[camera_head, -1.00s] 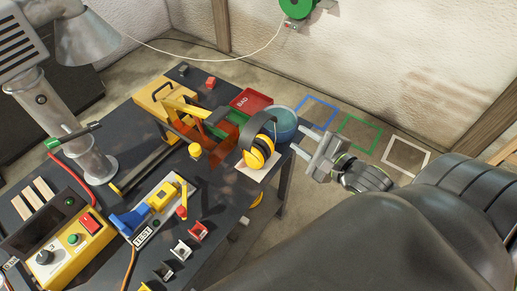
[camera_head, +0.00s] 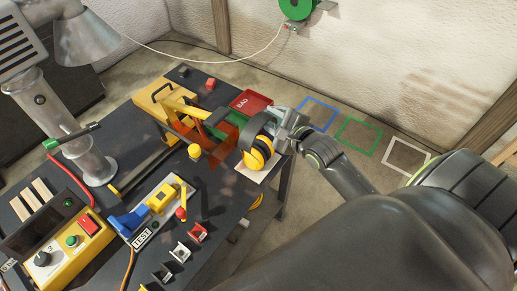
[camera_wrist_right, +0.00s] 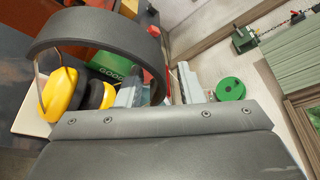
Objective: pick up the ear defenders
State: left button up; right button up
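The ear defenders (camera_head: 257,156), with yellow cups and a black headband, stand on a pale square pad (camera_head: 255,174) at the table's right edge. In the right wrist view their headband (camera_wrist_right: 95,28) arches across the upper left, with a yellow cup (camera_wrist_right: 60,95) below it. My right gripper (camera_head: 284,132) is just right of the headband in the head view. In the wrist view its two fingers (camera_wrist_right: 160,88) are apart, and one side of the headband comes down in front of or between them; I cannot tell if it touches. My left gripper is not in view.
A red BAD tray (camera_head: 250,102) and a green tray (camera_wrist_right: 108,70) lie behind the ear defenders. An orange translucent screen (camera_head: 205,142) and a yellow-topped post (camera_head: 195,152) stand to their left. Floor beyond the table's right edge is open, with coloured outlined squares (camera_head: 357,133).

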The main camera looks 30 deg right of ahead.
jog(key=shift+x, duration=1.2)
jog(key=shift+s, duration=0.15)
jog(key=shift+c, duration=0.9)
grip_shut()
